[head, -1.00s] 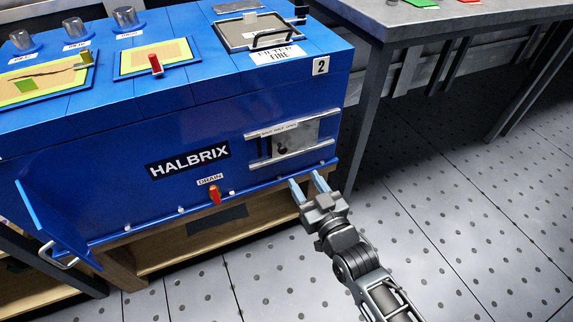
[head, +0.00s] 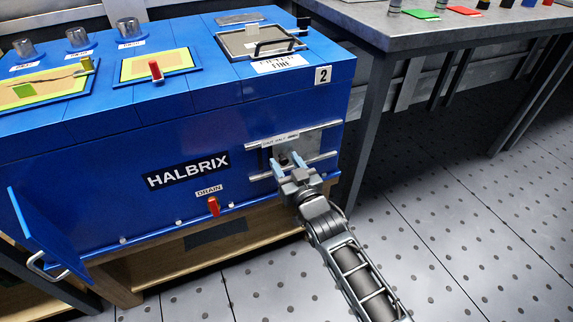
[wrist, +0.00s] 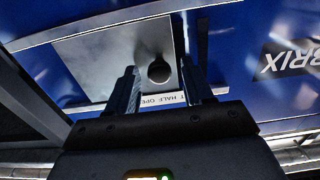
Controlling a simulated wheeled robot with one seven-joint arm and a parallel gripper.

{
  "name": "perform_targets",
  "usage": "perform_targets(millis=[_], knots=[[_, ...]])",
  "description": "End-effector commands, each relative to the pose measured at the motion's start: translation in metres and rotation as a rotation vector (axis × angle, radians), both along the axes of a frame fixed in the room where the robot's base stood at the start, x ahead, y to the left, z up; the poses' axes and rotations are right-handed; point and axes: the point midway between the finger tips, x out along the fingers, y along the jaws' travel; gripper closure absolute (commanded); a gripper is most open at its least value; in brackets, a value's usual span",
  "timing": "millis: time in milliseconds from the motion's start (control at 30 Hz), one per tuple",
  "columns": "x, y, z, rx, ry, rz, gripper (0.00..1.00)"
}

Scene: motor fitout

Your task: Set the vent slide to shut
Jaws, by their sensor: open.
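The vent slide is a grey metal plate (head: 311,146) between two silver rails on the blue machine's front, at the right end. Its dark round knob (head: 284,159) is partly hidden by my gripper in the head view. A white label reading shut, half, open (head: 281,140) is above it. My gripper (head: 288,163) is open in front of the plate. In the wrist view the knob (wrist: 158,72) appears between my two fingertips (wrist: 158,66), with space on both sides. The picture there is upside down. I cannot tell how deep the fingers reach around the knob.
The red drain handle (head: 213,206) is left of my gripper, low on the machine. An open blue door (head: 45,233) stands at the far left. A grey table (head: 440,30) is at the right. The floor in front is clear.

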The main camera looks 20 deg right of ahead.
Motion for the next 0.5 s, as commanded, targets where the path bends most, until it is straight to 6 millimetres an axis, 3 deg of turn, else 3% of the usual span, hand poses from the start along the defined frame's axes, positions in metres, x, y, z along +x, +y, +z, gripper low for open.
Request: perform_targets(millis=[200, 500], knots=[[0.0, -0.0001, 0.0, 0.0, 0.0, 0.0, 0.51], [-0.0002, -0.0001, 0.0, 0.001, 0.0, 0.0, 0.79]])
